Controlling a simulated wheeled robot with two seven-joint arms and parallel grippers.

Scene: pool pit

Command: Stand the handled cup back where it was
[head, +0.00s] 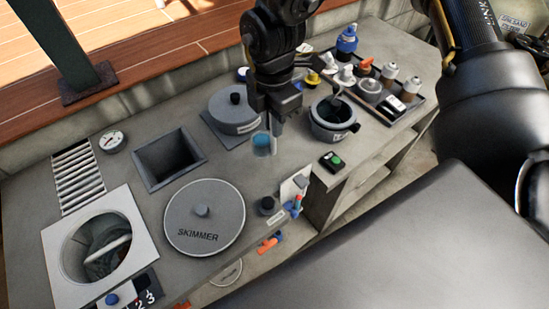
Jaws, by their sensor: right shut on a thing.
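My right gripper (271,126) hangs fingers down over the middle of the grey counter (150,200). It is shut on a small clear cup with blue in it (263,145), which shows just below the fingertips. The cup looks about upright, and its handle cannot be made out at this size. I cannot tell whether its base touches the counter or hangs a little above it. My left gripper is out of view.
A round grey lid (228,108) stands behind left of the gripper, and a dark pot (331,122) right. A tray (403,113) of bottles lies farther right. The skimmer lid (205,225), a square opening (168,160) and a round opening (95,245) lie left.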

